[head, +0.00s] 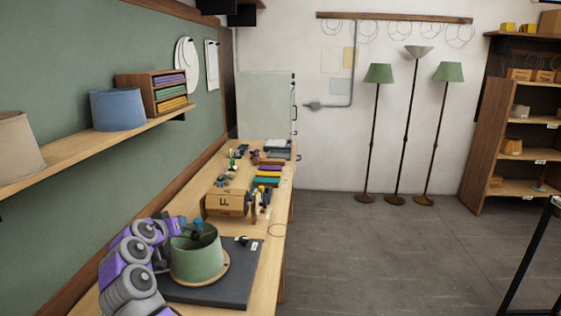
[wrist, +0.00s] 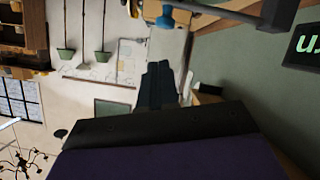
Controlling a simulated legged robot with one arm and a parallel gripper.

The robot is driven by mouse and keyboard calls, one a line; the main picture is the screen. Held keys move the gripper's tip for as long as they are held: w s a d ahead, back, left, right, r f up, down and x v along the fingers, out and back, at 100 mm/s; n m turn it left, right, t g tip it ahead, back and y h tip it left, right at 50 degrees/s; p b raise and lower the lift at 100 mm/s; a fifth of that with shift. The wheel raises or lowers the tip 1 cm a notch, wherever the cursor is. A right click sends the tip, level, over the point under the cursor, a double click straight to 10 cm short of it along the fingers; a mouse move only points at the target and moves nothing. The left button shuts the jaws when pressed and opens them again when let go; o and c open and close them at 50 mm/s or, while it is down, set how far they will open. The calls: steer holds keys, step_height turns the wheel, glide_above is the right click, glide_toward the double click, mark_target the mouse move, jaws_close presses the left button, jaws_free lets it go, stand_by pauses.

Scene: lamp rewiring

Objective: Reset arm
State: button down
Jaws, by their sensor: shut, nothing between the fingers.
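My arm, with grey and purple links, is at the lower left of the head view, folded beside the green lampshade. In the wrist view my gripper's dark fingers (wrist: 159,84) are together, with nothing seen between them. The wrist picture is upside down, with the wall and standing lamps in the background. In the head view the fingers are hard to make out near the top of the shade. The green lampshade (head: 197,258) stands on a dark mat (head: 235,272) on the bench. A blue piece (head: 198,225) shows at its top; I cannot tell what holds it.
A cardboard box (head: 226,204), coloured strips (head: 267,174) and small parts crowd the bench (head: 282,217) beyond the mat. A wall shelf (head: 120,138) with a blue shade (head: 117,110) runs above the arm's side. Several floor lamps stand by the far wall. The floor (head: 370,250) is clear.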

steer(key=w+d+r+n+g+h, duration=0.1)
steer(key=d+r+g+h, duration=0.15)
steer(key=d, duration=0.65)
steer(key=w+d+r+g+h, duration=0.15)
steer(key=d+r, duration=0.25)
steer(key=d, duration=0.6)
steer(key=s+d+g, duration=0.2)
steer(key=s+d, duration=0.5)
steer(key=d, duration=0.3)
steer(key=s+d+g, duration=0.3)
steer(key=s+d, duration=0.3)
steer(key=d, duration=0.5)
steer(key=s+d+f+m+g+y, duration=0.1)
steer(key=s+d+f, duration=0.15)
steer(key=s, duration=0.45)
steer(key=s+d+f+g+y, duration=0.1)
steer(key=s+d, duration=0.2)
steer(key=s, duration=0.4)
steer(key=s+d+f+m+g+y, duration=0.1)
steer(key=s+d+f+g, duration=0.15)
steer(key=s, duration=0.55)
steer(key=s+a+f+g+y, duration=0.1)
steer(key=s+f, duration=0.2)
steer(key=s, duration=0.8)
steer(key=s+a+f+m+g+y, duration=0.1)
steer(key=s+f, duration=0.3)
steer(key=s, duration=0.8)
steer(key=shift+y, duration=0.6)
steer(key=c, duration=1.8)
jaws_free()
